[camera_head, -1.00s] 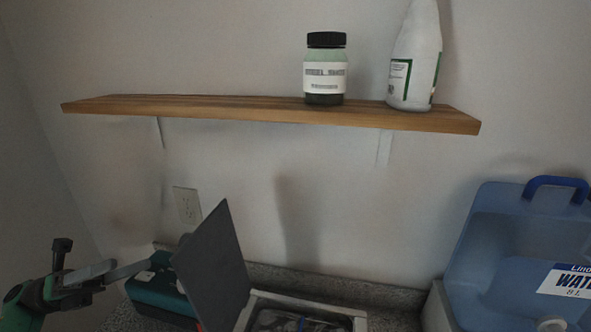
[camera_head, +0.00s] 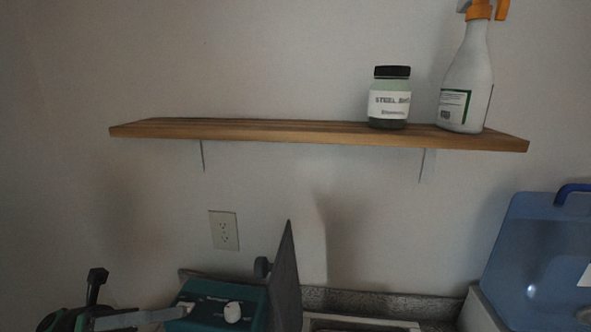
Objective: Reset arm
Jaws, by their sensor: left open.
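My left gripper (camera_head: 150,318), green and black with a grey finger, shows at the bottom left, partly cut off by the lower edge. It points to the right, in front of a teal box (camera_head: 218,293), and no object shows held in it. My right gripper is out of view.
A dark upright panel (camera_head: 287,275) stands beside the teal box. A blue water container (camera_head: 535,255) is at right. An outlet (camera_head: 224,230) is on the wall.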

